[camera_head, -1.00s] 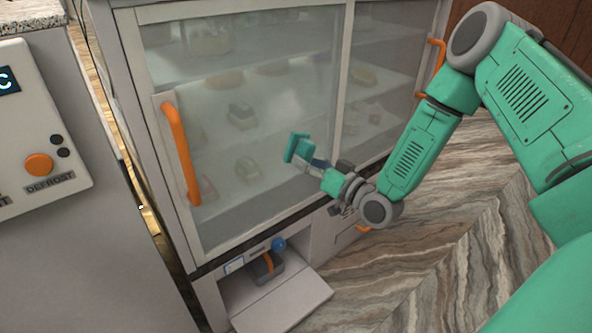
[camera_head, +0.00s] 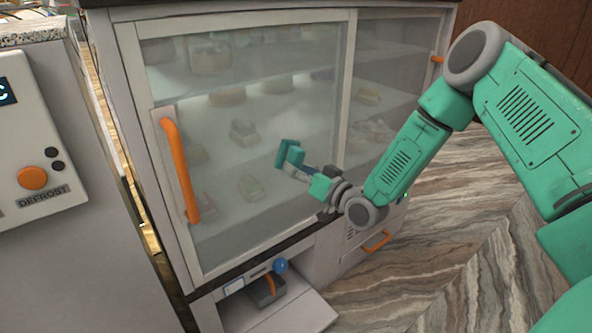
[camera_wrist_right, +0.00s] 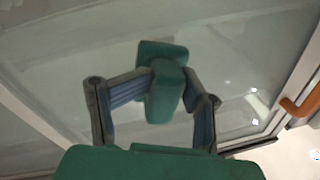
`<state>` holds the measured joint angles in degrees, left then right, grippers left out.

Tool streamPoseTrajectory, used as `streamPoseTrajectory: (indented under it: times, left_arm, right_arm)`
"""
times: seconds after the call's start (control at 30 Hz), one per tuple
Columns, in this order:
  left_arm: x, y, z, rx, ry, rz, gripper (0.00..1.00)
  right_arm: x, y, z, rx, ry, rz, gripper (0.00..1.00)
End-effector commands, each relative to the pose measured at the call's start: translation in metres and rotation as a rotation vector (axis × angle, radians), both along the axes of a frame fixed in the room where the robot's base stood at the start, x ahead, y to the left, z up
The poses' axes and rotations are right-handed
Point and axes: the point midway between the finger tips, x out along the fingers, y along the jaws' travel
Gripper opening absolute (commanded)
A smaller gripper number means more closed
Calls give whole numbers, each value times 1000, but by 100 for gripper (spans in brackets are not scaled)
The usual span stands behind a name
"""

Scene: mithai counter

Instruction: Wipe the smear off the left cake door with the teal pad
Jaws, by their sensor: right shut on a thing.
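The left cake door (camera_head: 290,105) is a glass panel in a pale frame, with an orange upright handle (camera_head: 180,170) on its left side. The glass looks hazy, and I cannot make out a distinct smear. My right gripper (camera_head: 297,168) is shut on the teal pad (camera_head: 287,154), in front of the glass right of the door's middle. In the right wrist view the pad (camera_wrist_right: 162,58) sits between the fingers, with the glass behind it. I cannot tell whether the pad touches the glass. My left gripper is out of view.
Cakes and pastries (camera_head: 243,130) stand on shelves behind the glass. Below is an open compartment with a lowered flap (camera_head: 295,312), a dark block and a blue knob (camera_head: 281,266). A grey counter with a defrost panel (camera_head: 38,150) stands at left. The marbled floor at right is clear.

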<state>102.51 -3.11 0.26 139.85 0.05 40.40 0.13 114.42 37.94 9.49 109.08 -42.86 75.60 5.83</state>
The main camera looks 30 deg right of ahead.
Motion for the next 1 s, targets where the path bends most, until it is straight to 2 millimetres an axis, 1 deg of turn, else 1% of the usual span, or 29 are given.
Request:
streamPoseTrajectory:
  times: [0.37,1.0]
  left_arm:
    - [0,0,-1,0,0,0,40]
    - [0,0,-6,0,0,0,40]
  right_arm:
    - [1,2,1,-3,-1,0,11]
    - [14,3,0,-2,-1,2,11]
